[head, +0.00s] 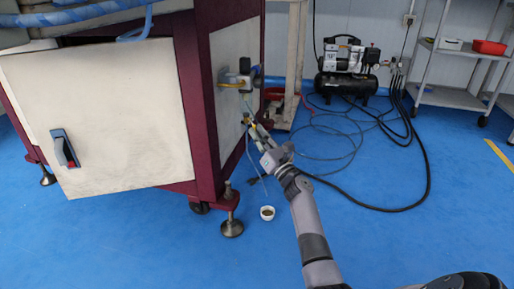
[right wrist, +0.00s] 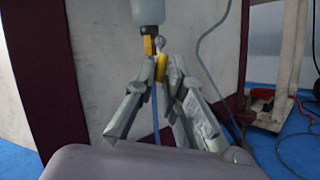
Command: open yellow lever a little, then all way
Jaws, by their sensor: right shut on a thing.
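The yellow lever (right wrist: 161,68) is a small yellow handle in the right wrist view. It sits beside a brass fitting (right wrist: 150,45) under a pale bowl (right wrist: 148,12), with a blue tube running down below. My right gripper (right wrist: 164,66) is shut on the lever, with a finger on each side of it. In the head view my right gripper (head: 252,124) is at the side panel of the machine, below the air unit (head: 238,80). The lever is small and partly hidden by the fingers there. My left gripper is not in view.
The machine cabinet (head: 110,115) with dark red frame fills the left. A small white cup (head: 267,212) stands on the blue floor below my right gripper. A compressor (head: 346,75) and loose hoses (head: 425,170) lie behind. A shelf cart (head: 450,95) stands at the right.

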